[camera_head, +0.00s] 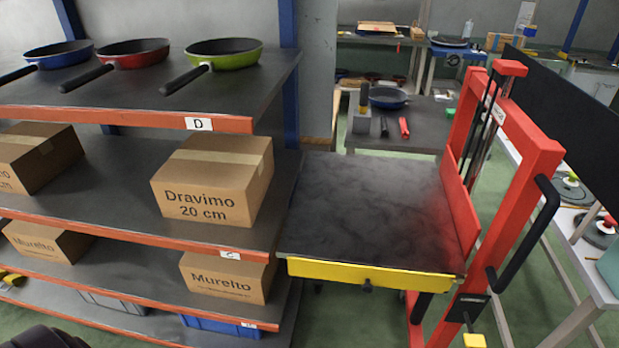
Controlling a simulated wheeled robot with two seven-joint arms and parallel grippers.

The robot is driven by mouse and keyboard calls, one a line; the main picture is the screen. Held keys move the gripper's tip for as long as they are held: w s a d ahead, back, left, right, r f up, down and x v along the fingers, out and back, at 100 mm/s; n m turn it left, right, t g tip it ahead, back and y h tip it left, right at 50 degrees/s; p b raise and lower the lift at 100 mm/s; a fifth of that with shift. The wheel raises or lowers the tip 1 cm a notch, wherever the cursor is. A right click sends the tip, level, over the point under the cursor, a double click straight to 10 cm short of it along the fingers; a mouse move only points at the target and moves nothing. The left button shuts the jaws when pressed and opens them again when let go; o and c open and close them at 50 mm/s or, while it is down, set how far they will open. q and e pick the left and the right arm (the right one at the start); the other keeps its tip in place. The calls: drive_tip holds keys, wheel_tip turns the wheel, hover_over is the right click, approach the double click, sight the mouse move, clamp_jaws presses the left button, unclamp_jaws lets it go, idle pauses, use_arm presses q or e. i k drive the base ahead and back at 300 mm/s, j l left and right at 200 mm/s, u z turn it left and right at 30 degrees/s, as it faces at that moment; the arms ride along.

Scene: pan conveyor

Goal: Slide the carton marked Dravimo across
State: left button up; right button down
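The carton marked Dravimo 20 cm (213,181) is a closed brown box with a tape strip on top. It stands upright near the right end of the middle shelf (110,200) of the rack. To its right is the lift table's dark platform (375,205), with a yellow front edge, roughly level with that shelf and close to its end. The platform is empty. Neither of my grippers shows in the head view; a dark rounded shape at the bottom left corner is too cut off to identify.
Another carton (38,160) stands left on the same shelf. Murelto cartons (222,278) are on the shelf below. The lift's red frame (535,165) rises at the platform's right.

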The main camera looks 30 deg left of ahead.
sight(226, 179)
drive_tip(key=u, duration=1.5)
drive_tip(key=i+j+z, duration=0.1)
drive_tip(key=j, duration=0.25)
